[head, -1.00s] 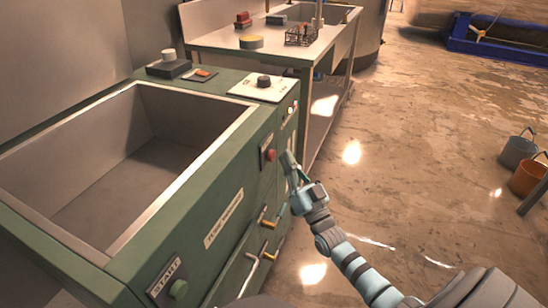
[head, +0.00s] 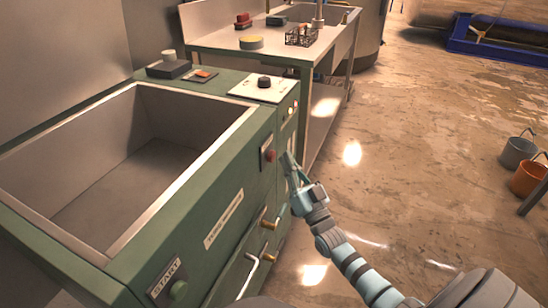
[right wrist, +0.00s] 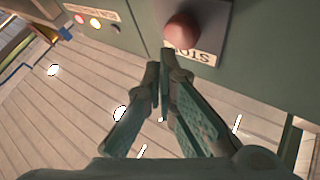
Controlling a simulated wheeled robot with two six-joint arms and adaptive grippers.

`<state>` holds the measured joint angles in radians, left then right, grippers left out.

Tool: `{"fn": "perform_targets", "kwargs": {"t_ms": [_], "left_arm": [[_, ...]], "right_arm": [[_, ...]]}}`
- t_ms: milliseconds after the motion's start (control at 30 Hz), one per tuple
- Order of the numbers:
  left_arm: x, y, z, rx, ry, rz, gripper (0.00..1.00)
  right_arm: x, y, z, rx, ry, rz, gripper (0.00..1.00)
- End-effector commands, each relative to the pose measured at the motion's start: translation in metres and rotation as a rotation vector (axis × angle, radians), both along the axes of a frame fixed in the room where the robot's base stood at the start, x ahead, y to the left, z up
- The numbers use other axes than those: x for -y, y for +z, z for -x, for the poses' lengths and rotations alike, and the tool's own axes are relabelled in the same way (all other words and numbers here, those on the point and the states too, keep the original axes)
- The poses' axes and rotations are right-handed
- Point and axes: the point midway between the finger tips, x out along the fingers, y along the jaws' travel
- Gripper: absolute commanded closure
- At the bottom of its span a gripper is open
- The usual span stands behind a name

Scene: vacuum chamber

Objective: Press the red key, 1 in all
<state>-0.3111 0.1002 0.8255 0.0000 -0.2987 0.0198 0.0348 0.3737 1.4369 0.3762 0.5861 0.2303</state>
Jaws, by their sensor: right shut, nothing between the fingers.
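The red key (head: 270,155) is a round knob on a dark plate on the green cabinet's side face. In the right wrist view the red key (right wrist: 182,29) sits just beyond my fingertips, above a label that reads STOP upside down. My right gripper (head: 287,156) is shut and empty, with its tips close to the key. In the right wrist view the shut fingers (right wrist: 160,72) point toward the cabinet face, and a small gap shows between tips and key. My left gripper is not in view.
Brass and pale handles (head: 267,252) stick out below. An open basin (head: 130,165) fills the cabinet top. Floor to the right is clear up to the buckets (head: 518,151).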

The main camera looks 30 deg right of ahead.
Motion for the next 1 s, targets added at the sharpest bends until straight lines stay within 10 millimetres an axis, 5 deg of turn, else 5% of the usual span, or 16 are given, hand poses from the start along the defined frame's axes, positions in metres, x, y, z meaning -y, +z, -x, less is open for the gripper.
{"fn": "perform_targets", "kwargs": {"t_ms": [1000], "left_arm": [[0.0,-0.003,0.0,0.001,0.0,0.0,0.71]], "right_arm": [[-0.007,0.0,-0.01,0.0,0.0,0.0,1.0]]}}
